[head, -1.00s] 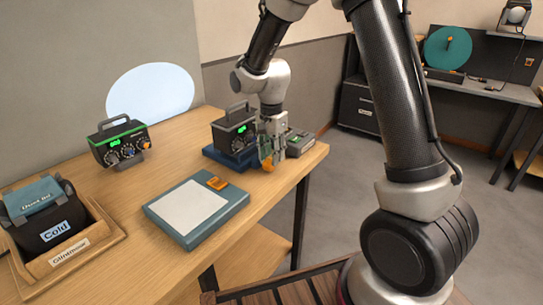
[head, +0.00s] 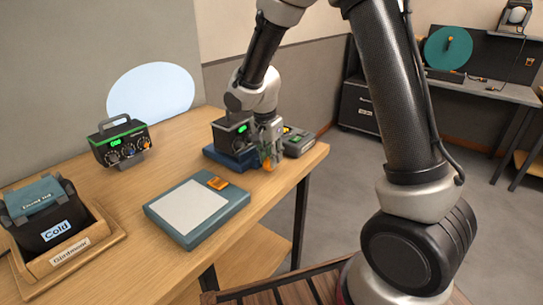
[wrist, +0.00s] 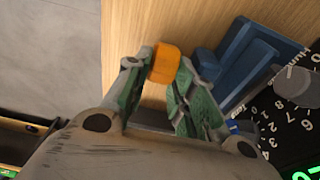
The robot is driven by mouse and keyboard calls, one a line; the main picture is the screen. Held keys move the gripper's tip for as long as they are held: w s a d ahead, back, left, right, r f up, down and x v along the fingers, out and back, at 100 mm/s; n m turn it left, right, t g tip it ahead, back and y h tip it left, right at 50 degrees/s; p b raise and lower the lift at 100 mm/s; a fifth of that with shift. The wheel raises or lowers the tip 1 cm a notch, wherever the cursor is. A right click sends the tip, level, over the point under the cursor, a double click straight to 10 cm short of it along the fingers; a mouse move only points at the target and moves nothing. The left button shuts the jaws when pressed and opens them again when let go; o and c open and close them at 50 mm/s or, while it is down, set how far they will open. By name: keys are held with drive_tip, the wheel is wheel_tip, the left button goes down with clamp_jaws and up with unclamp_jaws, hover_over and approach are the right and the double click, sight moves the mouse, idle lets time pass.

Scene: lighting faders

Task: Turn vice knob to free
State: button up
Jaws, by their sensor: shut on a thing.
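The vice (head: 222,157) is blue and sits near the far right part of the wooden table; it also shows in the wrist view (wrist: 250,68). Its orange knob (wrist: 165,64) is between my fingertips, and it shows below my gripper in the head view (head: 268,167). My gripper (head: 270,157) is shut on the knob, pointing down; its green-padded fingers show in the wrist view (wrist: 155,75). A black box (head: 224,138) with a green display stands at the vice, partly hidden by my wrist. No knob marking is readable.
A grey device (head: 299,142) stands just right of my gripper. A teal board (head: 236,205) with an orange clip lies in front. A black lamp box (head: 122,145) and a wooden tray (head: 112,238) are to the left. The table's right edge is close to the knob.

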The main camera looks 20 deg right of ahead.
drive_tip(key=shift+s+a+t+h, duration=0.1)
drive_tip(key=shift+t+h, duration=0.2)
drive_tip(key=shift+h, duration=0.1)
drive_tip(key=o, duration=0.7)
drive_tip(key=shift+o, duration=0.2)
